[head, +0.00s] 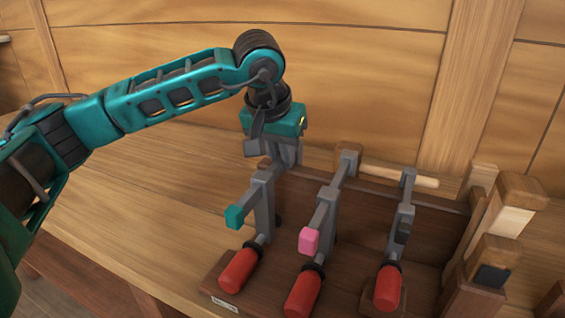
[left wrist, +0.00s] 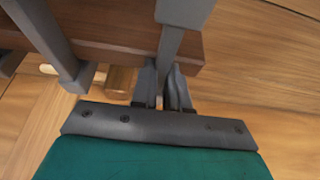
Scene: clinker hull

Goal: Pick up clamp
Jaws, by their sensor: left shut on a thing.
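The left-most clamp (head: 265,208) stands in a wooden rack (head: 345,290); it has a grey metal bar, a teal pad and a red handle. My left gripper (head: 284,160) comes down from above and is shut on the top end of this clamp's bar. In the left wrist view, the fingers of my left gripper (left wrist: 165,88) close on both sides of the grey clamp bar (left wrist: 170,45). A clamp with a pink pad (head: 322,215) and a third clamp (head: 402,225) stand to its right. My right gripper is not in view.
Wooden mallet-like tools (head: 500,215) stand at the rack's right end, and a pale wooden rod (head: 400,176) lies behind the clamps. The planked wall (head: 360,80) rises close behind. The bench top (head: 140,200) left of the rack is clear.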

